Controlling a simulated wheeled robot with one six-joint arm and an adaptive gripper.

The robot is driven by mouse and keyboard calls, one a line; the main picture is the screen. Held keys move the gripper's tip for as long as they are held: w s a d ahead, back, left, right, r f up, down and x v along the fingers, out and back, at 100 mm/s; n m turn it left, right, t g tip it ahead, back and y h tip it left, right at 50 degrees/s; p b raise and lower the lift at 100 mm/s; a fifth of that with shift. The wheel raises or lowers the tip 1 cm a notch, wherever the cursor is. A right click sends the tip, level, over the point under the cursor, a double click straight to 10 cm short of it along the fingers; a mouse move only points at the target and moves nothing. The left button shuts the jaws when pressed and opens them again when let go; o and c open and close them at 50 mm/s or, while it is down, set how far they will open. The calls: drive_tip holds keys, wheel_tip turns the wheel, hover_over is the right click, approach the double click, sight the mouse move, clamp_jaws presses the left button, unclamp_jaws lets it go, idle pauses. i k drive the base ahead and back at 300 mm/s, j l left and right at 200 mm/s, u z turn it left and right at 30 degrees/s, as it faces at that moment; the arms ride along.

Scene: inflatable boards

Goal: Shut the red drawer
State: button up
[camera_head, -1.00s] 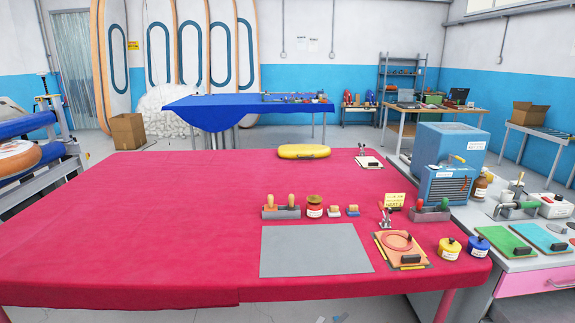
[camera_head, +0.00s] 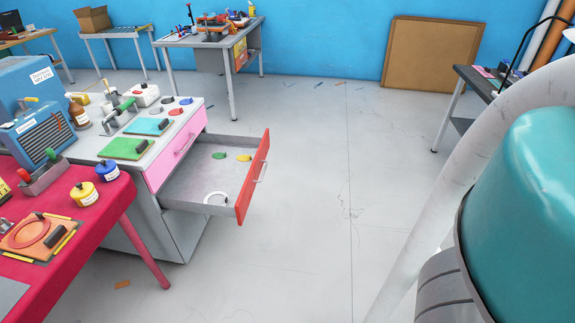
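The red drawer (camera_head: 256,178) is pulled well out of the grey cabinet (camera_head: 185,229), below a closed pink drawer (camera_head: 176,152). Its red front faces right and carries a pale bar handle (camera_head: 262,170). Inside lie a green disc (camera_head: 219,156), a yellow disc (camera_head: 243,158) and a white ring (camera_head: 215,198). My gripper is not in view.
The red-covered table (camera_head: 80,240) stands left of the cabinet, its leg (camera_head: 146,252) in front of it. Tools and coloured pads crowd the cabinet top. The floor (camera_head: 310,230) right of the drawer is clear. A grey table (camera_head: 205,45) stands behind.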

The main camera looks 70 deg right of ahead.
sight(196, 175)
drive_tip(key=z, duration=1.25)
drive_tip(key=i+j, duration=0.1)
drive_tip(key=i, duration=0.25)
drive_tip(key=i+j, duration=0.15)
drive_tip(key=i, duration=0.15)
